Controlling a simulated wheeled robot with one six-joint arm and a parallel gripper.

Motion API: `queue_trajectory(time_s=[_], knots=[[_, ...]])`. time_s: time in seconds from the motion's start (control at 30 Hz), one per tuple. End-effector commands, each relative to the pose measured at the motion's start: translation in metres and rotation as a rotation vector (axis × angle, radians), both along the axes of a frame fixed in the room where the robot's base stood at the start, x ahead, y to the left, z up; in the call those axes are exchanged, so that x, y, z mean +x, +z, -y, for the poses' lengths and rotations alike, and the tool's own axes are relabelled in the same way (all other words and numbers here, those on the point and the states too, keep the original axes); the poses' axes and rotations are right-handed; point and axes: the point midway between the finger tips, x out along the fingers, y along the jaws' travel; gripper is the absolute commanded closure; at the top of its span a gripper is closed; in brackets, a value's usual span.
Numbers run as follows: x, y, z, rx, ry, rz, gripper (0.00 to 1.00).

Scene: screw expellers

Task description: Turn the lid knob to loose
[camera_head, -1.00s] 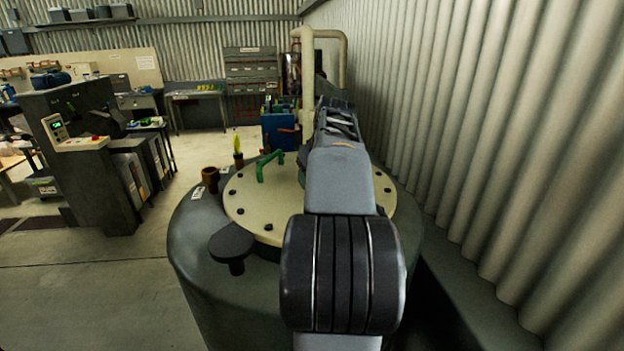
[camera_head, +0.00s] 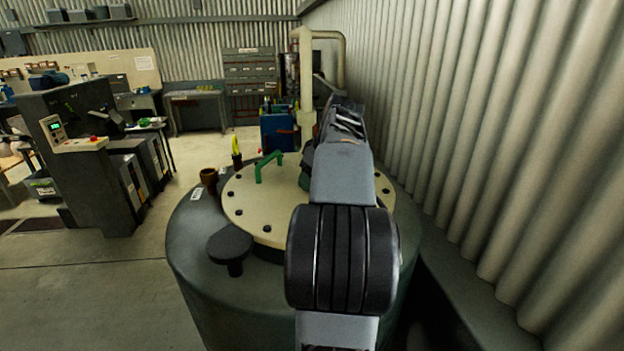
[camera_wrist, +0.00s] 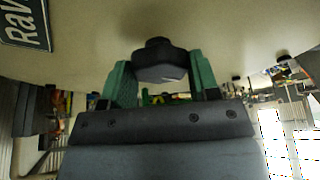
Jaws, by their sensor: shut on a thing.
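The dark lid knob (camera_wrist: 160,58) shows in the wrist view, with a faceted rim, against a pale cream surface. My gripper (camera_wrist: 162,74) has its two green fingers on either side of the knob, shut on it. In the head view my arm hides the knob and most of the gripper. The cream round lid (camera_head: 245,215) lies on top of the grey-green tank (camera_head: 190,260), with bolts around its rim. I cannot read the knob's turn position.
A green handle (camera_head: 266,165) stands on the lid's far left part. A black mushroom-shaped cap (camera_head: 231,246) and a brown cup-like fitting (camera_head: 209,180) stand on the tank top. A corrugated wall (camera_head: 500,140) runs close on the right. Open floor (camera_head: 90,270) lies to the left.

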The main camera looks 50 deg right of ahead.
Motion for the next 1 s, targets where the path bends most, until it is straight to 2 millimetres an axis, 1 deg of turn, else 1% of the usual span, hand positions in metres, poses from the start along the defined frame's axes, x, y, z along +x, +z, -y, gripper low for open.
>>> queue_trajectory(time_s=[0.23,0.27,0.5,0.8,0.87,1.0], knots=[[0.002,0.001,-0.001,-0.001,0.003,0.006,0.68],[0.002,0.001,-0.001,-0.001,0.003,0.006,0.43],[0.0,0.0,0.001,0.001,-0.002,0.002,0.2],[-0.002,0.002,0.002,0.0,-0.004,0.001,0.19],[-0.003,0.007,0.002,-0.001,-0.005,0.002,0.19],[-0.012,0.026,0.004,-0.003,-0.008,0.003,0.19]])
